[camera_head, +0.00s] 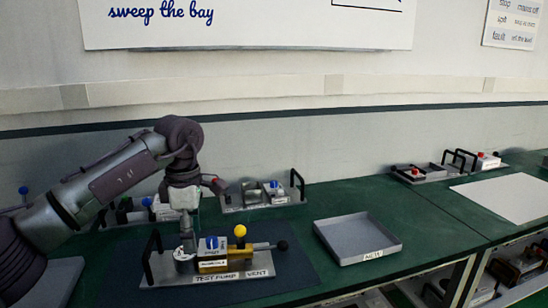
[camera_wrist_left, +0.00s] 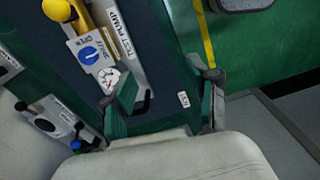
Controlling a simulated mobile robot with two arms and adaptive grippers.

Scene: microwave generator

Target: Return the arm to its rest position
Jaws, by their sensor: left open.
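My left arm comes in from the left and bends down over the test pump unit. My left gripper (camera_head: 186,225) points down at the left end of this unit. In the left wrist view its two fingers stand apart with nothing between them (camera_wrist_left: 168,100). The test pump plate (camera_head: 222,275) carries a blue dial, a yellow block with a yellow ball, and a lever with a black knob. In the left wrist view the plate (camera_wrist_left: 133,62) lies left of the fingers. Whether a finger touches the unit is unclear. My right gripper is not in view.
An empty grey tray (camera_head: 357,238) stands to the right on the green bench (camera_head: 440,232). Another handled plate (camera_head: 262,197) stands behind the pump, and more units (camera_head: 440,170) stand at the back right. A white sheet (camera_head: 510,196) lies at the right.

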